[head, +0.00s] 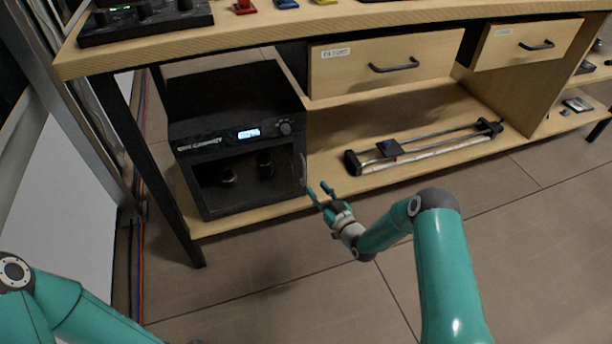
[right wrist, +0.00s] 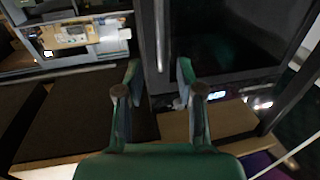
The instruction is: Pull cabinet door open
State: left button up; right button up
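A black cabinet (head: 238,130) with a lit display stands on the lower shelf of the workbench. Its dark glass door (head: 245,185) looks shut, and dark round items show behind the glass. A thin upright handle (head: 303,170) runs along the door's right edge. My right gripper (head: 320,189) is open and empty, beside the lower end of the handle. In the right wrist view the handle (right wrist: 161,36) appears as a pale bar ahead of the gap between the open fingers (right wrist: 159,72); contact is not visible. Only part of my left arm shows at lower left; its gripper is out of view.
The wooden shelf (head: 420,165) holds a long rail device (head: 425,145) right of the cabinet. Two drawers with black handles (head: 394,66) hang above it. A dark table leg (head: 150,165) stands left of the cabinet. The tiled floor in front is clear.

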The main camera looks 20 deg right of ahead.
aim_at(304, 184)
jog(key=shift+b+x, duration=1.3)
jog(key=shift+x, duration=3.35)
jog(key=shift+s, duration=0.1)
jog(key=shift+c, duration=0.3)
grip_shut()
